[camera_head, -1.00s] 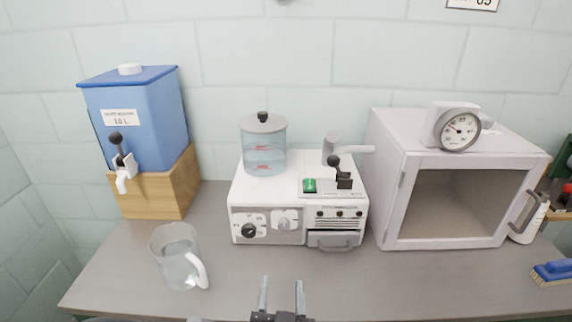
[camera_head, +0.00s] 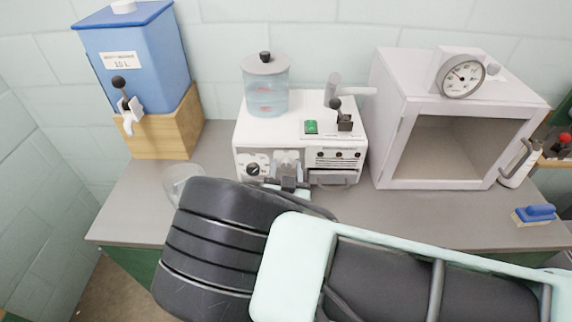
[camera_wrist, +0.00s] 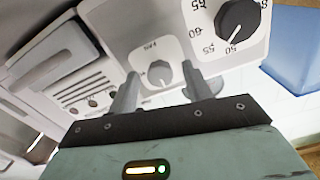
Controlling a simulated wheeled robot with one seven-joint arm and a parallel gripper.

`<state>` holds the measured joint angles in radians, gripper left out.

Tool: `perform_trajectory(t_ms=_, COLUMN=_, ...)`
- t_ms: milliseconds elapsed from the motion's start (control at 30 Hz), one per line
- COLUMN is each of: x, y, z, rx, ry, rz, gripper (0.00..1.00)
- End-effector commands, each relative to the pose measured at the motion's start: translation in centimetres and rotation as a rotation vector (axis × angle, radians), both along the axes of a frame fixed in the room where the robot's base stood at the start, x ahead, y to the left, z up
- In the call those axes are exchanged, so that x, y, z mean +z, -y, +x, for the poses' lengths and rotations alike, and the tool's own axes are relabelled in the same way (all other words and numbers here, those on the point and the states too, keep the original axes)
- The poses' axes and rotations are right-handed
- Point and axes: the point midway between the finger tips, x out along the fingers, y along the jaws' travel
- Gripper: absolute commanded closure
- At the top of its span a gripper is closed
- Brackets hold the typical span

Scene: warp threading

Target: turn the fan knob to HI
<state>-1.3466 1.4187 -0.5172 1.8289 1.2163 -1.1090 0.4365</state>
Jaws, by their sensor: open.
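The fan knob (camera_wrist: 160,73) is a small grey dial on a pale plate on the front of the white machine (camera_head: 250,135). It shows in the wrist view beyond my gripper (camera_wrist: 164,90), whose two fingers are open on either side of its line of sight. I cannot tell whether the fingers touch it. Its lettering is too small to read and its setting is unclear. In the head view my gripper (camera_head: 287,172) is at the machine's front panel and largely covers the knob. A larger black dial (camera_wrist: 238,20) with numbers sits beside the knob.
A glass jug (camera_head: 183,178) stands at the left, partly behind my arm. A blue dispenser (camera_head: 135,65) on a wooden block stands behind it. A grey cabinet (camera_head: 392,150) with a gauge is right of the machine. A blue brush (camera_head: 536,214) lies far right.

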Motion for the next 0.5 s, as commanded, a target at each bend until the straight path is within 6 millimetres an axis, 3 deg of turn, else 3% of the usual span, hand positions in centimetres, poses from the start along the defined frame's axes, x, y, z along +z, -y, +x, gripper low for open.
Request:
perform_trajectory(t_ms=300, x=-0.01, y=0.00, z=0.28, rx=0.000, ry=0.000, rz=0.000, gripper=0.51)
perform_trajectory(t_ms=467, x=-0.02, y=0.00, z=0.26, rx=0.000, ry=0.000, rz=0.000, gripper=0.95)
perform_trajectory(t_ms=500, x=-0.01, y=0.00, z=0.26, rx=0.000, ry=0.000, rz=0.000, gripper=0.95)
